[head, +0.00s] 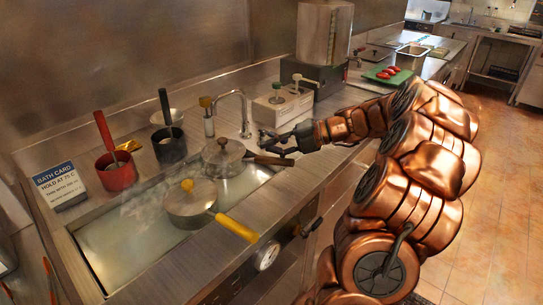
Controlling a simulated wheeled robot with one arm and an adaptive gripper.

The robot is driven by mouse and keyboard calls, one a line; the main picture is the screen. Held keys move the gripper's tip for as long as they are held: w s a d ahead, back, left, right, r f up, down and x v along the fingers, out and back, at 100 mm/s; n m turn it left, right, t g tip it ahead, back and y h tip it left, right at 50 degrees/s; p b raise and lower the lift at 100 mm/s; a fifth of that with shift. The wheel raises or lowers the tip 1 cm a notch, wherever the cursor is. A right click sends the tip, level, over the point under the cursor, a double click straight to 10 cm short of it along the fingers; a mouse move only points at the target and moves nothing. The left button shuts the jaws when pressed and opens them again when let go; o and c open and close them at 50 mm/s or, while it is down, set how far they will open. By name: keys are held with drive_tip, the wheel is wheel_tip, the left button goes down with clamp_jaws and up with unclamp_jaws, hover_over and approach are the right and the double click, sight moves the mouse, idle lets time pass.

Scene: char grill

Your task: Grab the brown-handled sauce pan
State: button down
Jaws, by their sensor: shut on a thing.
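The brown-handled sauce pan (222,161) is a grey lidded pan at the far end of the steaming water bath. Its dark brown handle (275,161) points right, toward the counter edge. My gripper (277,147) comes in from the right, its dark fingers at the handle, shut on it. The fingers partly cover the handle, so the exact contact is hard to see. A second lidded pan with a yellow handle (237,228) sits nearer in the bath, close to the first.
A red pot (116,172) and a dark pot (169,147) with upright handles stand behind the bath. A tap (244,112) rises behind the brown-handled pan. A pump dispenser box (283,108), a bath card (59,186) and a green board (388,75) are on the counter.

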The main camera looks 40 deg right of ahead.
drive_tip(key=shift+r, duration=0.2)
drive_tip(key=shift+c, duration=1.9)
unclamp_jaws()
